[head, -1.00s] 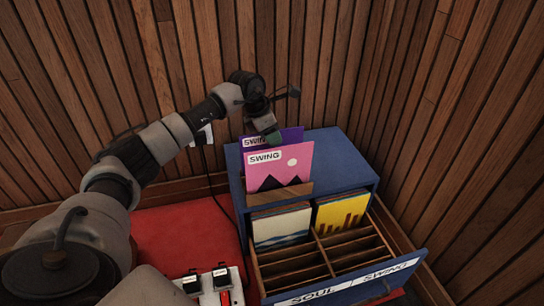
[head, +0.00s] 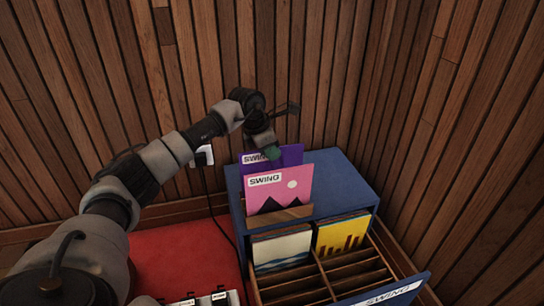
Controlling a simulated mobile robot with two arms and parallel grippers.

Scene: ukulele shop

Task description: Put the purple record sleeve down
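The purple record sleeve (head: 291,154) has a white SWING label at its upper left. It stands upright behind a pink SWING sleeve (head: 297,191) on top of the blue cabinet (head: 340,178). The pink sleeve hides its lower part, so I cannot see what it rests on. My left gripper (head: 272,152) points down at the top edge of the purple sleeve, with a greenish fingertip in front of it. The view is too small to tell whether the fingers are closed on it. My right gripper is not in view.
A wooden ledge (head: 280,217) is at the pink sleeve's foot. Below, an open drawer with wooden dividers (head: 350,270) holds a pale sleeve (head: 282,250) and a yellow sleeve (head: 343,233); several slots are empty. A red surface (head: 190,259) lies left. Slatted walls close the corner.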

